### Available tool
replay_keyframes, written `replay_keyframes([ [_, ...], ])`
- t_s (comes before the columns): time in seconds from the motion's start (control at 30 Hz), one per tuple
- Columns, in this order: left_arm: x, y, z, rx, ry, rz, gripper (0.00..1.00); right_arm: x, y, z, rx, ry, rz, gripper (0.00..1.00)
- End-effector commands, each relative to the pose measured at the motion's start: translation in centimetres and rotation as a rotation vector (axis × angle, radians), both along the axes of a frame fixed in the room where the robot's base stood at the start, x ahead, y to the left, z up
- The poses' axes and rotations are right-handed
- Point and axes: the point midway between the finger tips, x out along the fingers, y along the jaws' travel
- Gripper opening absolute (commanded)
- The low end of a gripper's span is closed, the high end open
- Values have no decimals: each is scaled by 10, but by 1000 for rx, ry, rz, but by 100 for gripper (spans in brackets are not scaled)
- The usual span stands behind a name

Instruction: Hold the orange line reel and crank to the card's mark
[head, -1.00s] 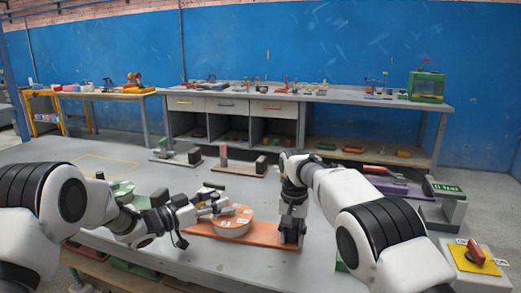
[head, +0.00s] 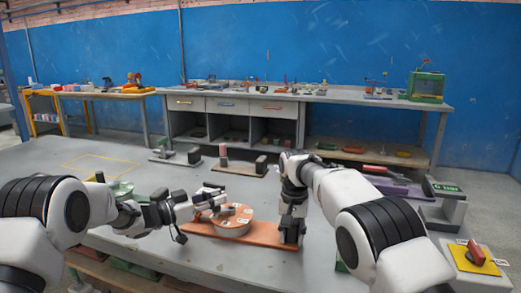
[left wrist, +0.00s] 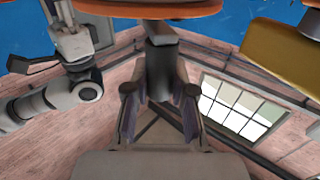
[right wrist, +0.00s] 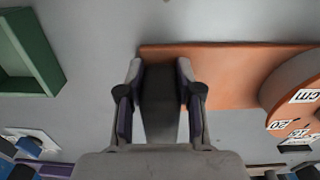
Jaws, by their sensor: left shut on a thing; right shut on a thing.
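The orange line reel is a round drum (head: 231,222) with white number labels on an orange base board (head: 262,237). It also shows at the right edge of the right wrist view (right wrist: 297,95), with "20" and "cm" labels legible. My left gripper (head: 212,205) is at the drum's left side, shut on a dark grey upright handle (left wrist: 160,65) below orange parts. My right gripper (head: 291,238) points down at the board's right end, shut on a dark block (right wrist: 159,95) there. The card's mark cannot be made out.
A green tray (right wrist: 27,55) lies near my right gripper. Behind the reel stand fixtures with dark blocks (head: 240,168). To the right are a grey stand with a green display (head: 446,189) and a yellow plate with a red handle (head: 472,258).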

Motion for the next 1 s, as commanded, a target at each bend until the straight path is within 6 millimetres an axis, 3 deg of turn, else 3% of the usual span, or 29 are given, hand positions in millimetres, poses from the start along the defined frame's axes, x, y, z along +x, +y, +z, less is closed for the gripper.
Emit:
replay_keyframes([
  [0.17, 0, 0, 0, 1, 1, 1, 0, -1, 0, -2, 0, 3, 0, 0],
  [0.2, 0, 0, 0, 1, 1, 1, 35, -1, 0, -2, 0, 3, 0, 0],
  [0.27, 0, 0, 0, 1, 1, 1, 51, -1, 0, -2, 0, 3, 0, 0],
  [0.67, -4, 8, 0, 1, 1, 4, 51, -1, 0, -2, 0, 4, -1, 0],
  [1.0, -49, 75, 0, -3, 2, 6, 51, -1, 0, -2, -1, 4, -1, 0],
])
